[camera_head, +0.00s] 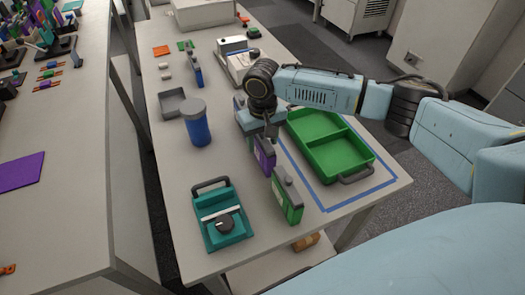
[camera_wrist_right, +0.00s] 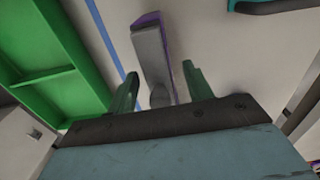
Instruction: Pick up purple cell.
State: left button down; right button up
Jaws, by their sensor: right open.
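The purple cell (camera_head: 265,153), an upright block with a grey top, stands on the table in the head view. In the right wrist view the purple cell (camera_wrist_right: 150,50) shows its grey top and a purple edge, with its near end between my fingers. My right gripper (camera_head: 270,132) is right over the cell in the head view, and its fingers partly cover it. In the wrist view the right gripper (camera_wrist_right: 160,85) is open, with one finger on each side and gaps to the cell. My left gripper is not in view.
A green cell (camera_head: 287,197) stands close in front of the purple one. A green divided tray (camera_head: 326,143) lies to the right inside blue tape. A teal device (camera_head: 218,216) with a dark handle and a blue cup (camera_head: 197,128) stand to the left.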

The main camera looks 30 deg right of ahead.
notch_tip(320, 180, down, 2)
jog(key=shift+f, duration=0.1)
grip_shut()
dwell(0.4)
